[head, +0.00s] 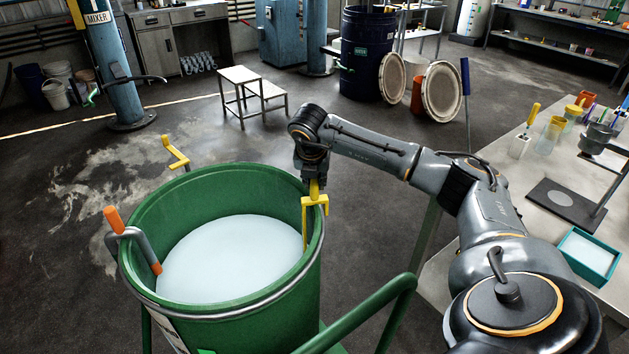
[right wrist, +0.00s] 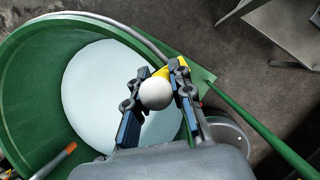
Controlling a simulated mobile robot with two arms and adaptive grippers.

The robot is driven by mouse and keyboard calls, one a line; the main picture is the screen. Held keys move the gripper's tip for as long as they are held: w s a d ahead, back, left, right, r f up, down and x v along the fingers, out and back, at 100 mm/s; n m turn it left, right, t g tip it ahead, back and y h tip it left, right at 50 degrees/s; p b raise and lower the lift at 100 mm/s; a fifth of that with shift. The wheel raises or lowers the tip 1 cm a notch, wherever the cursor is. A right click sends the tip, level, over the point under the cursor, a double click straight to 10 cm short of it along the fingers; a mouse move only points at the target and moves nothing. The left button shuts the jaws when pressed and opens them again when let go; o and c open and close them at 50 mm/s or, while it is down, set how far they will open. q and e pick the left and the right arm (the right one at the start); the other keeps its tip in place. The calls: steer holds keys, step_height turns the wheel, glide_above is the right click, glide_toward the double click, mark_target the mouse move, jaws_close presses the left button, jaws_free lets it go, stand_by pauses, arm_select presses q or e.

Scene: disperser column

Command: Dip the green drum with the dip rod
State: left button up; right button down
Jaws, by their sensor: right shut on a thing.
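The green drum (head: 230,325) stands open at the lower left of the head view, with a pale, near-white surface (head: 225,262) inside. My right gripper (head: 315,180) is over the drum's right rim, shut on the yellow dip rod (head: 317,201). A thin yellow part of the rod runs down along the drum's right inner wall; I cannot tell whether its tip touches the surface. In the right wrist view a white round knob (right wrist: 156,94) sits between the fingers, with yellow behind it, over the drum's pale surface (right wrist: 95,85). My left gripper is out of view.
An orange-handled hook (head: 114,220) hangs over the drum's left rim. A yellow bracket (head: 177,153) stands behind the drum. A green rail (head: 370,310) runs at its right. A bench (head: 495,180) with lab ware is at the right. White steps (head: 250,85) stand on open floor behind.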

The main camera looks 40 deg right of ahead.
stand_by(0.3)
steer(key=shift+w+r+b, duration=0.1)
steer(key=shift+r+b, duration=0.1)
steer(key=shift+b, duration=0.2)
steer(key=r+b, duration=0.1)
steer(key=b, duration=0.1)
steer(key=r+b, duration=0.2)
steer(key=b, duration=0.1)
steer(key=shift+w+d+r+n+t, duration=0.1)
steer(key=shift+w+r+n+t, duration=0.1)
steer(key=shift+n+t, duration=0.15)
steer(key=shift+s+r, duration=0.15)
steer(key=shift+r, duration=0.45)
step_height(320, 180, up, 42)
steer(key=p, duration=3)
steer(key=shift+s+d, duration=0.1)
steer(key=shift+d, duration=0.05)
